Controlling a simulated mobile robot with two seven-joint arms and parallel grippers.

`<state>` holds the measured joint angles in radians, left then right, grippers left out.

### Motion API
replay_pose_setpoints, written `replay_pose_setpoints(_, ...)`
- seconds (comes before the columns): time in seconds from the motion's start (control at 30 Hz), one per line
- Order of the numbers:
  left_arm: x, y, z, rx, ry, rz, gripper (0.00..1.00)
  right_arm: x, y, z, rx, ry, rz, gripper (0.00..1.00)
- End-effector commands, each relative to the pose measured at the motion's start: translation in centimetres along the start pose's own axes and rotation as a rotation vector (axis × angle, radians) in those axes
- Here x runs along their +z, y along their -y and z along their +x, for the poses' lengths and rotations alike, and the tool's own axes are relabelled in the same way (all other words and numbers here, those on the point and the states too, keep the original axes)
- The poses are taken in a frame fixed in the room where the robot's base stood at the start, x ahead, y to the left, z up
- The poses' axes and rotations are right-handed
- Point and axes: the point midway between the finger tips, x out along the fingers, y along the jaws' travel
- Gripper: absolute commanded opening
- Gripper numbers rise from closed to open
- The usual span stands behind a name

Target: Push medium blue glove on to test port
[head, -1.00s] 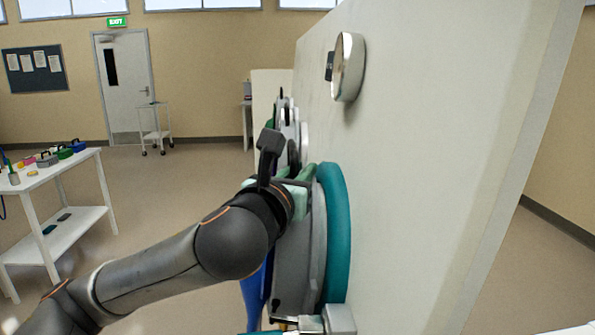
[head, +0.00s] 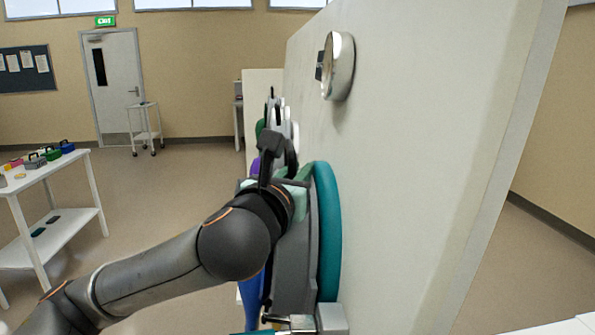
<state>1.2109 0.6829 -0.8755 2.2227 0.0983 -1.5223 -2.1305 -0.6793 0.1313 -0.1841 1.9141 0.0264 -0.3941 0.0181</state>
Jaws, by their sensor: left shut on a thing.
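A grey round plate (head: 297,262) stands on edge beside a teal ring (head: 328,235) on the white wall panel. A medium blue glove (head: 251,291) hangs down on the left of the plate, mostly hidden by my arm. My left gripper (head: 293,188) is at the plate's upper edge, with its pale green finger pads shut, seemingly on the plate's rim or a part fixed to it. The exact contact is hidden by the wrist. I cannot tell whether the plate touches the ring all round.
A metal fitting and pale block (head: 330,318) sit below the ring. A round gauge-like knob (head: 340,66) sticks out of the white panel (head: 420,150) above. More ports with hardware line the panel behind. A white table (head: 60,165) with small items stands left; open floor lies between.

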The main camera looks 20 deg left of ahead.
Motion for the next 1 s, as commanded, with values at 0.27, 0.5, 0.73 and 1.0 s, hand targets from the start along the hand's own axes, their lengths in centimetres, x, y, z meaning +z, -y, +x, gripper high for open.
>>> replay_pose_setpoints(0.27,0.2,0.5,0.1,-0.005,0.006,0.0,0.0,0.0,0.0,0.0,0.0,0.0,0.0,0.5)
replay_pose_setpoints(0.5,0.1,1.0,0.3,-0.01,0.006,0.001,0.0,0.0,0.0,0.0,0.0,0.0,0.0,0.5)
replay_pose_setpoints(0.73,0.1,1.1,0.3,-0.013,0.005,0.0,0.0,0.0,0.0,0.0,0.0,0.0,0.0,0.5)
replay_pose_setpoints(1.0,-0.2,1.2,0.1,-0.016,-0.002,0.0,0.44,0.0,0.0,0.0,0.0,0.0,0.0,0.5)
